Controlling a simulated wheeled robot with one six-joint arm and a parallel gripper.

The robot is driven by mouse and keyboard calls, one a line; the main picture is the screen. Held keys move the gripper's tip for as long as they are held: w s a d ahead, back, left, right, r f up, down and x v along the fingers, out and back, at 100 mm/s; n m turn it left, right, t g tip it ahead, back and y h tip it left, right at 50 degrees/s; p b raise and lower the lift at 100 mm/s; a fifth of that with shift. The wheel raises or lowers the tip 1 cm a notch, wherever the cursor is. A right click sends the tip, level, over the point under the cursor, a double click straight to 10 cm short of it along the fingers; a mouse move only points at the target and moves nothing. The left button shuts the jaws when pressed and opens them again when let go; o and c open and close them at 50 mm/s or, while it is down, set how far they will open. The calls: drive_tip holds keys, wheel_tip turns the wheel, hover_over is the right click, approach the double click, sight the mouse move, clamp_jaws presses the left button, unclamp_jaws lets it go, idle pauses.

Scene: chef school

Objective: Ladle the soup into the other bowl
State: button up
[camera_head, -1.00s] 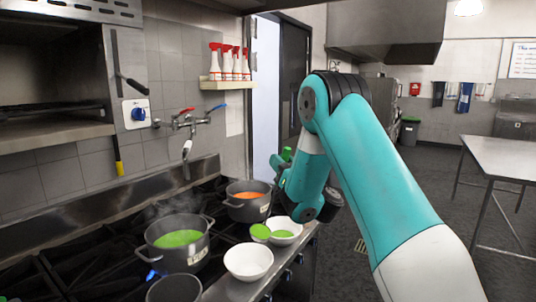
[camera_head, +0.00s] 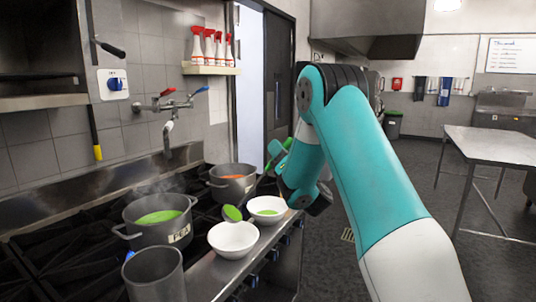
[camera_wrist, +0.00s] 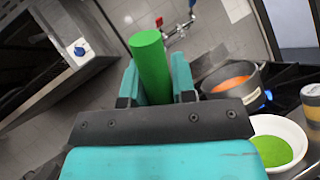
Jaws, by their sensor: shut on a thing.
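My gripper (camera_wrist: 157,84) is shut on the ladle's green handle (camera_wrist: 150,55), which stands up between its teal fingers. In the head view the ladle's scoop (camera_head: 232,213) shows green and looks tilted. It is at the far rim of the empty-looking white bowl (camera_head: 233,243); I cannot tell whether it touches. A second white bowl (camera_head: 268,217) holds green soup (camera_head: 267,212), just right of and behind the first. It also shows in the wrist view (camera_wrist: 283,125). The wrist view does not show the scoop.
A steaming pot of green soup (camera_head: 152,235) stands on the stove at left. A pot with orange soup (camera_head: 232,187) stands behind the bowls. An empty grey pot (camera_head: 155,278) is at the front. The counter edge is close to the bowls' right. A steel table (camera_head: 490,145) is far right.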

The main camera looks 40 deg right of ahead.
drive_tip(key=s+d+f+m+g+h+b, duration=0.2)
drive_tip(key=d+f+m+h+b, duration=0.35)
drive_tip(key=f+m, duration=0.3)
drive_tip(key=s+d+f+m+g+h+b, duration=0.25)
drive_tip(key=d+f+m+h+b, duration=0.2)
drive_tip(key=f+m+h, duration=0.35)
drive_tip(key=w+a+f+m+g+h+b, duration=0.1)
drive_tip(key=a+f+m+g+b, duration=0.2)
drive_tip(key=f+m+g+b, duration=0.3)
drive_tip(key=shift+f+m+h+b, duration=0.35)
drive_tip(key=shift+f+m+b, duration=0.35)
drive_tip(key=shift+f+m, duration=2.5)
drive_tip(key=shift+f+n+g, duration=0.25)
drive_tip(key=shift+f+n, duration=0.2)
drive_tip(key=shift+n, duration=0.3)
